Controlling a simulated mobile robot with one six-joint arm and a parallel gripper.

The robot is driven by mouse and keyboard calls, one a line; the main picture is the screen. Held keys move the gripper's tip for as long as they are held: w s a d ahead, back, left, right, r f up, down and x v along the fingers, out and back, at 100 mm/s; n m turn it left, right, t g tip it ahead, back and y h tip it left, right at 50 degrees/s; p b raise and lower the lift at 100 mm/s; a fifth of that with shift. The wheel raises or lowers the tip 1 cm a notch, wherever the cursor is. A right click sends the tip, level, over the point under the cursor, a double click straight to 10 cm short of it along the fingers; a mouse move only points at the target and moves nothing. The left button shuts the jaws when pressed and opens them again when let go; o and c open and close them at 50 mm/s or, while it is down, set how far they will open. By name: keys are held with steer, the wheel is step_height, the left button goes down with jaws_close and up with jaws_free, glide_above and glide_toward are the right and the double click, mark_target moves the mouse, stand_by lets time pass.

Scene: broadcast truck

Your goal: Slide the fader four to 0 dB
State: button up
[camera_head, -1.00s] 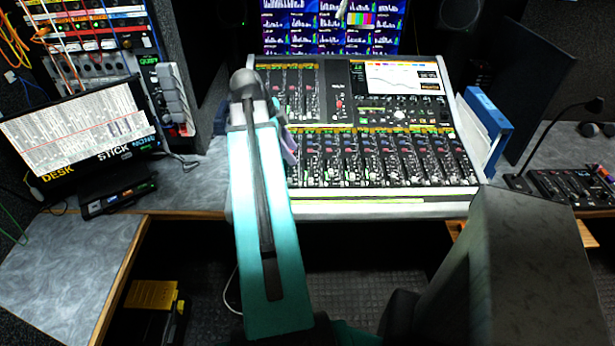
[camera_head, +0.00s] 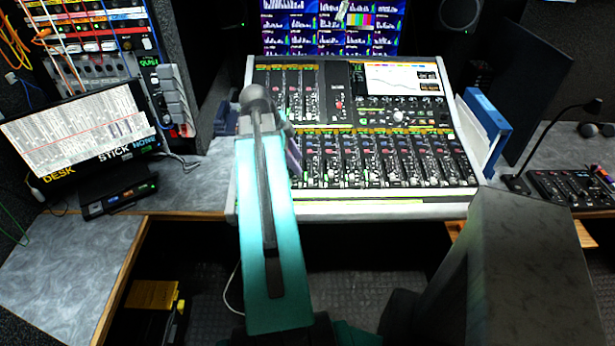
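The mixing console (camera_head: 440,207) stands on the desk in the middle, tilted up toward the back. Its lower row of fader strips (camera_head: 390,160) shows several channels with small caps at differing heights. The labels are too small to read, so I cannot single out fader four. My teal arm crosses the console's left side and hides part of the strips there. A greyish-lilac part of my wrist or gripper (camera_head: 293,152) shows at the arm's right edge, over the left end of the fader row. The fingertips are hidden, and I cannot tell whether they touch a fader.
A tilted monitor (camera_head: 75,135) and a patch rack (camera_head: 95,45) stand at left. Blue and white binders (camera_head: 485,130) stand at the console's right edge. A small control box with a gooseneck (camera_head: 570,187) is at far right. A dark grey block (camera_head: 520,260) fills the lower right foreground.

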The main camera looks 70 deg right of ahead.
mark_target(310, 181)
steer(key=shift+p+x, duration=0.95)
steer(key=shift+x, duration=3.9)
jaws_close()
